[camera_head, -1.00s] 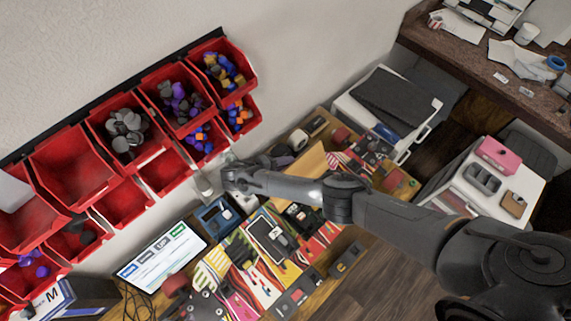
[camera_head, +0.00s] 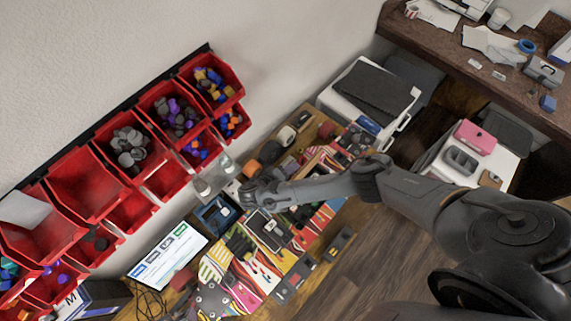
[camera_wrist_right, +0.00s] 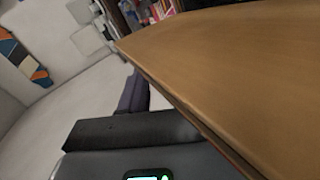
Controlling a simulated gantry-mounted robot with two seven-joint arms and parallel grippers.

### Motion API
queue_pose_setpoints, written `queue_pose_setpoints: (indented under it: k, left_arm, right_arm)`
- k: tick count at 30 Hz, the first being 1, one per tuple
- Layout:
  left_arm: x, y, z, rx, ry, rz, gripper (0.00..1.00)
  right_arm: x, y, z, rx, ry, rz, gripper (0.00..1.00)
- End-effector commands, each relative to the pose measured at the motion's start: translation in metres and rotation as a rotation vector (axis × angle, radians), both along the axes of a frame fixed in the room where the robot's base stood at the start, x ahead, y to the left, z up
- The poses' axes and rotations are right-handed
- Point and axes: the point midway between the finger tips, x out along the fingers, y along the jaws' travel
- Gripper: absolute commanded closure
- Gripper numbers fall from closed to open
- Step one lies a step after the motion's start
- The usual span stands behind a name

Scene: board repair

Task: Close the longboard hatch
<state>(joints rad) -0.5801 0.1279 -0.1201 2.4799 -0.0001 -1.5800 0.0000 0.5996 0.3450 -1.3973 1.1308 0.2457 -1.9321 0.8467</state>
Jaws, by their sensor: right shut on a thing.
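The longboard (camera_head: 262,262) lies on the workbench in the head view, with red, yellow and black stripes. My right gripper (camera_head: 247,194) is over the bench, beside the longboard's upper left side. In the right wrist view, a flat wooden panel (camera_wrist_right: 235,75), seemingly the hatch, fills the right half at a slant. One dark finger of my right gripper (camera_wrist_right: 133,95) shows against its left edge; the other finger is hidden. The gripper is shut, apparently on this panel's edge. Whether the hatch is fully down cannot be told. My left gripper is not in view.
Red wall bins (camera_head: 127,150) hold small parts. A blue tray (camera_head: 214,215) and a lit tablet (camera_head: 168,252) are close to my right gripper. Tools and boxes crowd the bench. A white cabinet (camera_head: 368,98) stands beyond its far end. Open floor (camera_head: 345,275) lies at the right.

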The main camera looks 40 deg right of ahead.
Motion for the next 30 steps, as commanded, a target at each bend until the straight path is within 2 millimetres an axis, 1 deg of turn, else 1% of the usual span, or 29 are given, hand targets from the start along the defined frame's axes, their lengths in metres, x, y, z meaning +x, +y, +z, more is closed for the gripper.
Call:
queue_pose_setpoints:
  k: [6, 18, 19, 21, 24, 30]
  left_arm:
    - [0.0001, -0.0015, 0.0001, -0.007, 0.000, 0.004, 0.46]
    - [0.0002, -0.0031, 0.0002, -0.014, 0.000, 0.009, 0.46]
    - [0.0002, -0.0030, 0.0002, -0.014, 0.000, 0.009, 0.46]
    - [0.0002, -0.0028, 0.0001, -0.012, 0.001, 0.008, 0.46]
    - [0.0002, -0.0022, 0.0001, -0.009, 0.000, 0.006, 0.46]
    - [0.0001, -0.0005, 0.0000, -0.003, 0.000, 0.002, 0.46]
  right_arm:
    - [-0.0061, -0.0015, 0.0002, 0.006, -0.050, -0.002, 1.00]
    - [-0.0068, -0.0016, 0.0000, 0.006, -0.057, -0.001, 1.00]
    - [-0.0068, -0.0016, 0.0000, 0.006, -0.057, -0.001, 0.67]
    - [-0.0067, -0.0016, 0.0001, 0.006, -0.057, -0.001, 0.56]
    - [-0.0067, -0.0015, 0.0001, 0.006, -0.056, -0.002, 0.43]
    - [-0.0068, -0.0013, 0.0002, 0.006, -0.056, -0.001, 0.43]
